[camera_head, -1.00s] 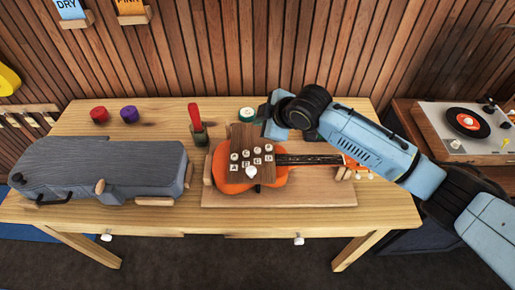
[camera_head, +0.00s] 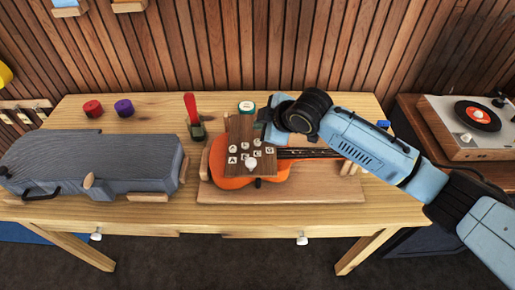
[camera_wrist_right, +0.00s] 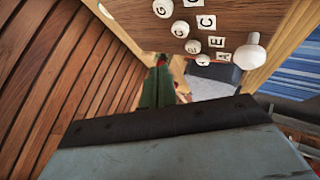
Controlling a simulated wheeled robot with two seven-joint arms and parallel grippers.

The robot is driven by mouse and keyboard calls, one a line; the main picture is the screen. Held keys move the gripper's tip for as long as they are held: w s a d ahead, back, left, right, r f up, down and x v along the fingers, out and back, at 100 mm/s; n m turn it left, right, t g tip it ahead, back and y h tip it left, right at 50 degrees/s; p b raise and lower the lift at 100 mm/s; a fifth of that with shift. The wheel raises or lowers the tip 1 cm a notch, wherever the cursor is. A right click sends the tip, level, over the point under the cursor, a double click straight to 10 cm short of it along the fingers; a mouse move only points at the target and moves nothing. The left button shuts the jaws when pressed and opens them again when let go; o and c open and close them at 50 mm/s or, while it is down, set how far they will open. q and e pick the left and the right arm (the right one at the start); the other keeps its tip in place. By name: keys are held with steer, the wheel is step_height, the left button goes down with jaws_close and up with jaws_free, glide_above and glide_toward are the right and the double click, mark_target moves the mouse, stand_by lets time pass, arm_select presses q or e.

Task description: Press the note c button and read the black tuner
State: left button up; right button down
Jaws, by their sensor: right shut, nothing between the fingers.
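A brown wooden panel (camera_head: 240,130) with white round buttons and letter labels stands over the body of an orange ukulele (camera_head: 225,182). In the right wrist view the labels read G, C, E and A, and the C button (camera_wrist_right: 180,29) sits beside the C label (camera_wrist_right: 207,22). A larger white knob (camera_wrist_right: 250,52) is on the same panel. My right gripper (camera_head: 266,124) is at the panel's upper right edge, shut and empty; its fingertips are hard to make out. I cannot pick out the black tuner with certainty. My left gripper is not in view.
A grey case (camera_head: 95,165) lies at the left. A red-handled tool (camera_head: 191,105) stands left of the panel. Red (camera_head: 92,109) and purple (camera_head: 124,108) round items and a green-and-white round item (camera_head: 247,107) are at the back. A record player (camera_head: 480,125) stands at right.

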mark_target(258, 142)
steer(key=shift+f+b, duration=0.45)
steer(key=shift+f, duration=1.15)
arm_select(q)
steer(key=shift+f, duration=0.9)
arm_select(e)
steer(key=shift+f, duration=0.2)
steer(key=shift+f, duration=0.25)
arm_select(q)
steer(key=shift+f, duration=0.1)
arm_select(e)
steer(key=shift+f, duration=0.55)
stand_by(0.5)
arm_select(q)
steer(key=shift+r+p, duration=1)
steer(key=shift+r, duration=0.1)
arm_select(e)
steer(key=shift+r, duration=0.95)
